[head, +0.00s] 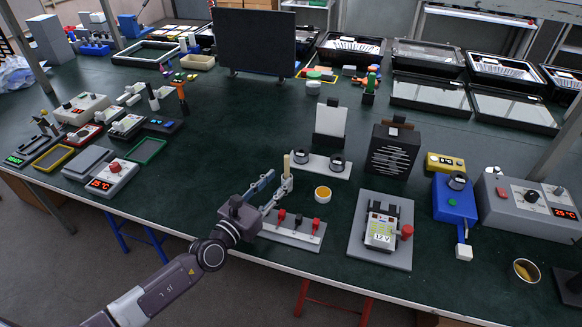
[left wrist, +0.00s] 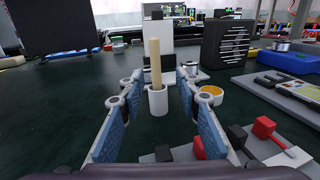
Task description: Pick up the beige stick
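The beige stick (head: 286,163) stands upright in a small white cup on the dark green table. In the left wrist view the stick (left wrist: 156,62) rises from the white cup (left wrist: 157,101), centred in the gap between my fingers. My left gripper (head: 276,185) is open and low over the table, pointing at the cup. In the left wrist view its blue-padded fingers (left wrist: 158,92) lie left and right of the cup. They appear apart from the stick. The stick's lower end is hidden in the cup. My right gripper is not in view.
A grey plate with red and black clips (head: 296,230) lies below my left gripper. A white cup with orange contents (head: 322,194) stands close on the right. A double-socket holder (head: 320,165) and white panel stand behind. Open table lies to the left.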

